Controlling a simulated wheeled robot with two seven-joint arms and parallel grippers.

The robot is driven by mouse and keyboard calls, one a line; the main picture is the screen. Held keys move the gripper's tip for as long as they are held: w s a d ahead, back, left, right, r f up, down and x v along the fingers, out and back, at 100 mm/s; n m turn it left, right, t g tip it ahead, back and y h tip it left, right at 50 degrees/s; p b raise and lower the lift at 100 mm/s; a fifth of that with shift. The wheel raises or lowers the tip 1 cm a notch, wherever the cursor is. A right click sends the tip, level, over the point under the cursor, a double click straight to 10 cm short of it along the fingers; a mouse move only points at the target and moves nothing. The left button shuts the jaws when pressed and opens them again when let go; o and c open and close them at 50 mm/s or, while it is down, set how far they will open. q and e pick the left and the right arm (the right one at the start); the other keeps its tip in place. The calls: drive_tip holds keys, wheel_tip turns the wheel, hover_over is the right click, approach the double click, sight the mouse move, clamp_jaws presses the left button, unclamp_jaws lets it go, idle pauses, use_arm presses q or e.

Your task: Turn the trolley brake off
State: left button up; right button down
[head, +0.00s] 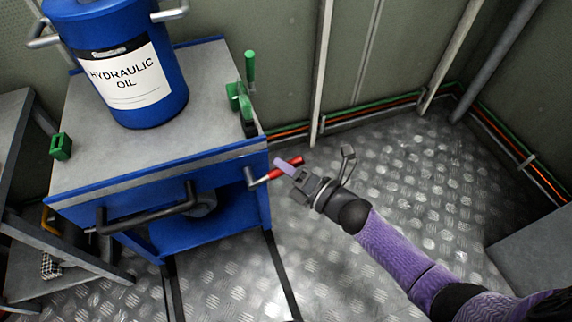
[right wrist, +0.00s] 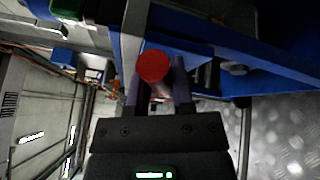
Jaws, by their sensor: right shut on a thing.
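The blue trolley (head: 212,150) with a grey top stands left of centre in the head view. Its brake lever is a bent grey rod with a red handle (head: 287,168) on the trolley's right front corner. My right gripper (head: 285,172) is at the red handle, with a purple finger against it. In the right wrist view the round red end of the handle (right wrist: 153,66) sits between the two fingers (right wrist: 157,82), and the gripper is shut on it. The rest of the lever is hidden behind that end there. My left gripper does not show.
A blue drum labelled hydraulic oil (head: 160,105) stands on the trolley top. Green clamps (head: 240,100) and a green block (head: 60,147) are at its edges. A black push handle (head: 148,220) is in front. A grey shelf (head: 18,200) stands left. The metal floor (head: 400,170) to the right is mostly clear.

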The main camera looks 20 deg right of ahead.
sight(238, 155)
drive_tip(key=shift+a+r+n+p, duration=0.1)
drive_tip(key=shift+r+n+p, duration=0.3)
drive_tip(key=shift+r+p, duration=0.2)
drive_tip(key=a+r+n+g+h+p, duration=0.1)
drive_tip(key=a+r+n+h+p, duration=0.1)
drive_tip(key=p, duration=0.3)
drive_tip(key=a+r+n+g+h+p, duration=0.1)
drive_tip(key=a+r+n+h+p, duration=0.1)
drive_tip(key=n+p, duration=0.2)
drive_tip(key=shift+a+p, duration=0.15)
drive_tip(key=shift+p, duration=0.55)
drive_tip(key=shift+s+a+r+n+g+h+p, duration=0.1)
drive_tip(key=shift+a+n+g+h+p, duration=0.3)
drive_tip(key=shift+a+n+h+p, duration=0.6)
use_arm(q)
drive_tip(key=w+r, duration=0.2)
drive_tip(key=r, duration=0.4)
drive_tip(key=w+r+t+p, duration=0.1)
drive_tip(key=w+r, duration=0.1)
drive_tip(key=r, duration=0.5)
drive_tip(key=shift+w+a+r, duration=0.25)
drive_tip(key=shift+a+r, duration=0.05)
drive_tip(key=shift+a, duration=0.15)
use_arm(e)
drive_tip(key=shift+a+n+h, duration=0.3)
drive_tip(key=shift+a, duration=0.1)
drive_tip(key=shift+f, duration=0.2)
drive_tip(key=shift+c, duration=2.4)
unclamp_jaws()
